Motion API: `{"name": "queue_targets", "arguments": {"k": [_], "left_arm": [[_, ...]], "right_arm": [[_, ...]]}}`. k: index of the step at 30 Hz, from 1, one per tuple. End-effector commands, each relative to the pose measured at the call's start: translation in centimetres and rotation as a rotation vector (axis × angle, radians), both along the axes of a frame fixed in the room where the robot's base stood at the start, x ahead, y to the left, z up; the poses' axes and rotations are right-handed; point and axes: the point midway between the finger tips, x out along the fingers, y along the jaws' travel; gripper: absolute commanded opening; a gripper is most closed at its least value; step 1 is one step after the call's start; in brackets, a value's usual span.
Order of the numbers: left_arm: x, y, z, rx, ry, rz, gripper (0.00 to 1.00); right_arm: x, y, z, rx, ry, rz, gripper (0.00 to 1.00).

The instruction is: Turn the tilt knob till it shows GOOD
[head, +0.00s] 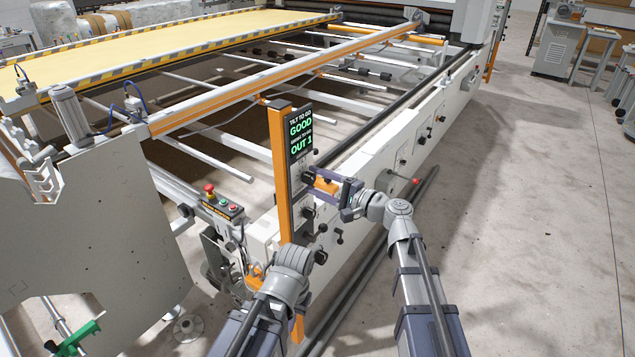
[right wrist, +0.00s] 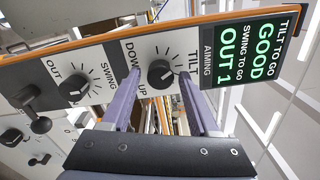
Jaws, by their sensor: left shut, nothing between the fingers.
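The display (head: 300,130) on the orange post (head: 280,175) shows TILT TO GO GOOD and SWING TO GO OUT 1 in green. The same display (right wrist: 257,50) is legible in the right wrist view. The black tilt knob (right wrist: 161,73) sits below it on the grey panel, between DOWN/UP marks. My right gripper (right wrist: 160,76) is open, with one finger on each side of the tilt knob and visible gaps to it. In the head view my right gripper (head: 322,184) reaches the panel from the right. My left gripper (head: 293,257) is low by the post, its fingers mostly hidden.
The swing knob (right wrist: 75,86) sits beside the tilt knob, with a black lever (right wrist: 38,122) farther along. A control box with a red button (head: 209,189) stands left of the post. The concrete floor (head: 530,220) on the right is clear.

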Motion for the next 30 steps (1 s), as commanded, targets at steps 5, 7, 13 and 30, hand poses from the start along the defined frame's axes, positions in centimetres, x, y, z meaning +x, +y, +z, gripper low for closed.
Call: {"name": "queue_targets", "arguments": {"k": [5, 7, 13, 30], "left_arm": [[0.0, 0.0, 0.0, 0.0, 0.0, 0.0, 0.0], [0.0, 0.0, 0.0, 0.0, 0.0, 0.0, 0.0], [0.0, 0.0, 0.0, 0.0, 0.0, 0.0, 0.0], [0.0, 0.0, 0.0, 0.0, 0.0, 0.0, 0.0]], "right_arm": [[0.0, 0.0, 0.0, 0.001, 0.0, 0.0, 0.71], [0.0, 0.0, 0.0, 0.001, 0.0, 0.0, 0.71], [-0.7, -1.0, 0.0, 0.001, 0.001, -0.002, 0.71], [-4.6, -6.3, 0.0, 0.001, 0.0, 0.0, 0.71]]}}
